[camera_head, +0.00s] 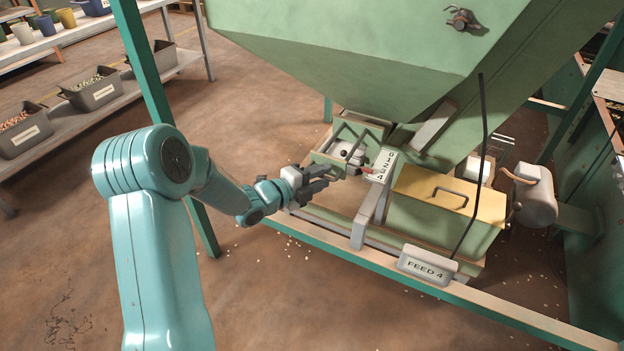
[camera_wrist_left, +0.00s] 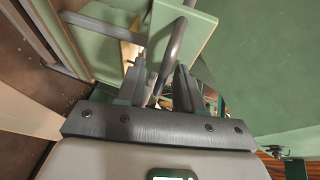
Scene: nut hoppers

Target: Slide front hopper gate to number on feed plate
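The feed plate (camera_head: 428,265) on the front rail reads FEED 4. A white scale plate (camera_head: 381,166) with numbers from 0 to 4 stands below the green hopper (camera_head: 370,70). A small red pointer (camera_head: 367,170) lies beside its lower numbers; the exact reading is too small to tell. My left gripper (camera_head: 328,178) is just left of the pointer, at the hopper outlet. In the left wrist view, its two fingers (camera_wrist_left: 160,82) are apart, with a grey bar handle (camera_wrist_left: 174,50) between them. I cannot tell whether they touch it. My right gripper is not in view.
A green box with a yellow lid (camera_head: 450,193) sits right of the scale, with a thin black rod (camera_head: 482,130) rising beside it. A green frame post (camera_head: 146,60) stands behind my left arm. Shelves with bins (camera_head: 95,90) are at the far left.

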